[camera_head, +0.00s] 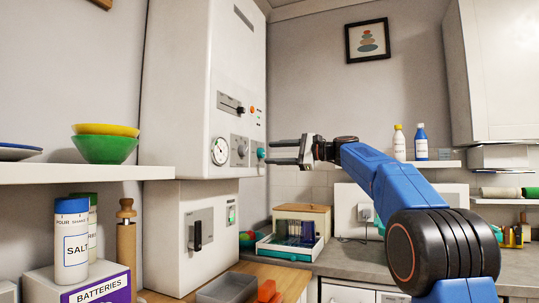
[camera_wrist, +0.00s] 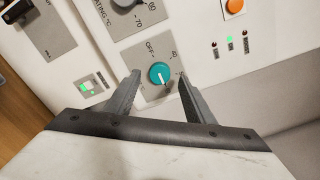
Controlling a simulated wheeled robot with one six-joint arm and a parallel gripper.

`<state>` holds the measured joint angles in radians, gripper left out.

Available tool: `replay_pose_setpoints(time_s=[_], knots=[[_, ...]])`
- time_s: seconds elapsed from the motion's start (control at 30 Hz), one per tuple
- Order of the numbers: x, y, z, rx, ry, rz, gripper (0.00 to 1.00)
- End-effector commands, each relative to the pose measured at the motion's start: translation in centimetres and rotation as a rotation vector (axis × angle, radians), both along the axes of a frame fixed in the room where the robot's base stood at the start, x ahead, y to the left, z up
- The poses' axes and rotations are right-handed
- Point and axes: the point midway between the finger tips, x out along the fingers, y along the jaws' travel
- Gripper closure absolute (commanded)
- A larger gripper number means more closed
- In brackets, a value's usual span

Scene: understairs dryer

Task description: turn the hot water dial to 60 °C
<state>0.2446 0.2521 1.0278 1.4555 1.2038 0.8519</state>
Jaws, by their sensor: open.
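The teal dial (camera_wrist: 160,73) sits on a grey plate on the boiler front, with "OFF" and a 40 mark printed above it. Its white pointer mark faces down and slightly right in the wrist view. Any 60 mark on this plate is not readable. The dial also shows in the head view (camera_head: 261,153), at the lower right of the white boiler (camera_head: 182,90). My gripper (camera_head: 272,152) is open and empty, its fingers pointing at the dial. In the wrist view its fingertips (camera_wrist: 159,82) lie on either side of the dial; contact is not visible.
A grey heating dial (camera_wrist: 124,3) with 60 and 70 marks is close above the teal one. An orange button (camera_wrist: 234,7) and small indicator lights (camera_wrist: 229,40) are at upper right. A gauge (camera_head: 220,151) is left of the dials. Below are a switch box (camera_head: 208,226) and counter.

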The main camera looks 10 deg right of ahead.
Motion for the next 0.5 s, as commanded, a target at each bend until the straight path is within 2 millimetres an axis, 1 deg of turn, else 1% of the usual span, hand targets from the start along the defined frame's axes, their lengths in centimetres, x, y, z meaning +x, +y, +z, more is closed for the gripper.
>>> replay_pose_setpoints(time_s=[0.03, 0.5], knots=[[-0.6, -1.0, 0.0, 0.0, 0.0, -0.004, 0.51], [-6.0, -8.6, 0.0, 0.0, 0.0, -0.004, 0.51]])
